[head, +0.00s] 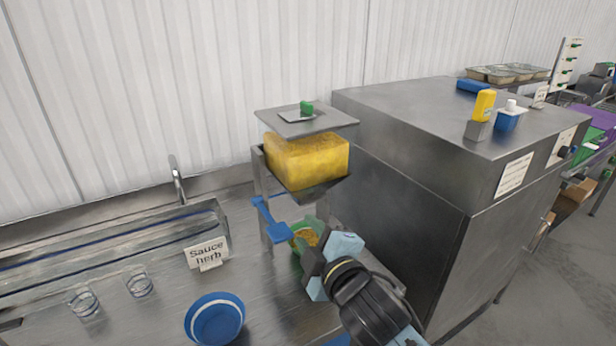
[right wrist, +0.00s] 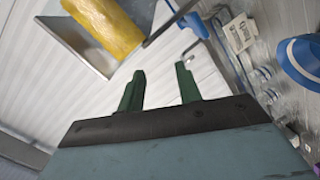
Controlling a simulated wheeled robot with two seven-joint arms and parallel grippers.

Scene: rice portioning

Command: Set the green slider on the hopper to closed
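The hopper (head: 308,165) is a metal frame holding a yellow block-like fill under a flat grey lid (head: 300,122). A small green piece (head: 307,107), which looks like the slider, sits upright on the lid; its setting is too small to read. My right gripper (head: 306,250) is below the hopper, well under the lid. In the right wrist view its two green fingers (right wrist: 160,70) stand apart with nothing between them. The yellow fill (right wrist: 104,24) shows there at upper left; the green piece does not. My left gripper is not in view.
A blue handle (head: 272,222) juts out below the hopper. A green-rimmed bowl with yellow contents (head: 305,236) appears beside my right gripper. A large steel cabinet (head: 430,170) stands close right.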

